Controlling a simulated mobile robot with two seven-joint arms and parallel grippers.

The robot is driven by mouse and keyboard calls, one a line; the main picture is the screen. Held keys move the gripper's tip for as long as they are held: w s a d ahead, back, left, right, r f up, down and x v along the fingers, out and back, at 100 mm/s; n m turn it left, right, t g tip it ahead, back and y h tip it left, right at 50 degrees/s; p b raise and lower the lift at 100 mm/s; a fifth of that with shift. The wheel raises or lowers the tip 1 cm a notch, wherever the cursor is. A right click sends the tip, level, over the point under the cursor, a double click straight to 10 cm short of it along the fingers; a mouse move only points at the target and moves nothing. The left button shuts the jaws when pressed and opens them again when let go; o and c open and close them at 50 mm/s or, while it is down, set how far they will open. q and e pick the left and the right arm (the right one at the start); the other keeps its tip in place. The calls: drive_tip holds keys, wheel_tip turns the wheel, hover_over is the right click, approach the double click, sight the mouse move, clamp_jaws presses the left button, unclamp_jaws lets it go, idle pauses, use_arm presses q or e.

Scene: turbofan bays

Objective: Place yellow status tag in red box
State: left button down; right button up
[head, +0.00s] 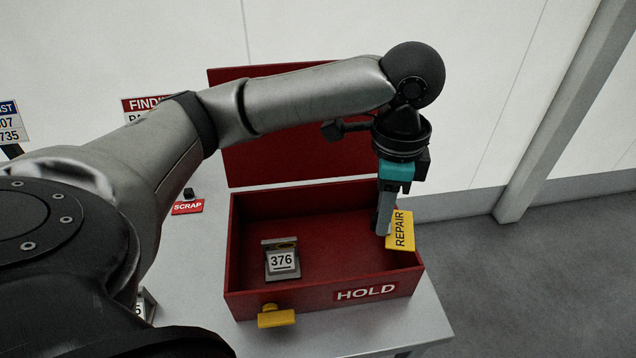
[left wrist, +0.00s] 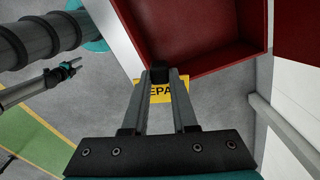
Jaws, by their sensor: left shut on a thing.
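The yellow status tag (head: 400,231), marked REPAIR, is held in my left gripper (head: 383,228). It also shows between the fingers in the left wrist view (left wrist: 158,91). The red box (head: 310,299) has its lid raised and HOLD on its front. In the head view the tag overlaps the box's right wall near the front corner. In the left wrist view the tag shows against the grey floor beside the box wall (left wrist: 210,65). Whether it touches the rim is unclear. A small dark gripper-like part, perhaps my right gripper (left wrist: 68,70), shows at left there; its fingers are too small to read.
A metal part with a 376 label (head: 282,262) sits inside the box at left. A red SCRAP label (head: 187,207) lies on the grey table (head: 200,275). Floor right of the table is clear.

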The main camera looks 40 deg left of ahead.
use_arm(q)
drive_tip(key=shift+w+a+r+m, duration=0.2)
drive_tip(key=shift+w+a+m, duration=0.05)
drive_tip(key=shift+m, duration=0.65)
drive_tip(key=m, duration=0.3)
wheel_tip(320, 180, up, 2)
drive_tip(key=m+p, duration=0.4)
drive_tip(key=m, duration=1.4)
hover_over(355, 253)
drive_tip(key=shift+m, duration=0.3)
wheel_tip(355, 253, down, 20)
drive_tip(key=b, duration=0.3)
drive_tip(key=shift+r, duration=0.15)
drive_tip(key=c, duration=0.7)
unclamp_jaws()
wheel_tip(355, 253, up, 12)
drive_tip(key=p, duration=0.1)
drive_tip(key=shift+p, duration=0.35)
